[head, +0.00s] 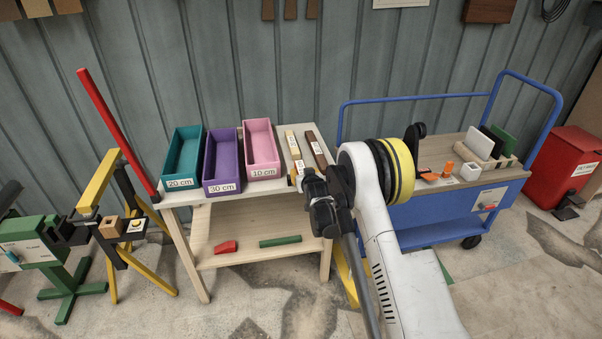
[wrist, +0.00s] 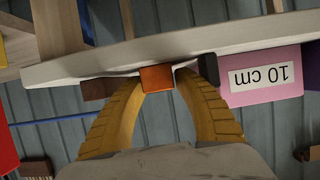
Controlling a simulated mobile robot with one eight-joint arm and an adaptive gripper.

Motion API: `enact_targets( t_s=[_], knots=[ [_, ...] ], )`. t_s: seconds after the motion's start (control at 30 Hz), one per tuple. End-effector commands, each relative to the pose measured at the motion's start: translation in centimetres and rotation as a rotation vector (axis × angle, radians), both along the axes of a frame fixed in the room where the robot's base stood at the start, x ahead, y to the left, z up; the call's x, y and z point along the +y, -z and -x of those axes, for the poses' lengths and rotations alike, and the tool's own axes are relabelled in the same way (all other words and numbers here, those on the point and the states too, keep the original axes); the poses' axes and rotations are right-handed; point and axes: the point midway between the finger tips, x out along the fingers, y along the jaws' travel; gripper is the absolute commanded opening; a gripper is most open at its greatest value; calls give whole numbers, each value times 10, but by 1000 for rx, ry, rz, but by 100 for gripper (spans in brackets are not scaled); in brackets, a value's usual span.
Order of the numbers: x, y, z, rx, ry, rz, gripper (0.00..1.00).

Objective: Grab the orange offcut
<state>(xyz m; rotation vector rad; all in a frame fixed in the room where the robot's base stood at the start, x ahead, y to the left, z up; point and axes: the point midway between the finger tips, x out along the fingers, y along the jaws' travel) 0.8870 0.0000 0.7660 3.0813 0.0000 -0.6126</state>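The orange offcut (wrist: 157,79) shows in the wrist view as a small orange block at the edge of the pale tabletop (wrist: 120,57). This view is upside down. My gripper (wrist: 158,85) has its two yellow fingers on either side of the block, with no clear gap between them and it. It looks shut on the block. Whether the block is off the tabletop cannot be told. In the head view my arm reaches to the table's front right corner, and my wrist hides the fingers and most of what they surround.
Teal (head: 184,157), purple (head: 223,161) and pink (head: 262,148) bins stand left of my gripper. A pale labelled strip (head: 290,141) and a brown one (head: 316,147) lie close by. A blue cart (head: 440,208) with small orange items (head: 438,175) stands right.

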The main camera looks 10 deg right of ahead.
Motion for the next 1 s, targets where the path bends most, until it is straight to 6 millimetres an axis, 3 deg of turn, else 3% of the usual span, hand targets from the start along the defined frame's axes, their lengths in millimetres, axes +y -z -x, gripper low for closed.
enact_targets(
  t_s=[0.03, 0.1, 0.13, 0.57, 0.77, 0.87, 1.0],
  knots=[
    [0, 0, 0, 0, 0, 0, 28],
    [0, 0, 0, 0, 0, 0, 6],
    [0, 0, 0, 0, 0, 0, 0],
    [0, -2, 0, 0, 0, 0, 0],
    [0, -23, 0, 0, 0, 0, 0],
    [0, -42, 1, 0, 0, 0, 0],
    [-26, -61, 11, 0, 5, -2, 0]
  ],
)
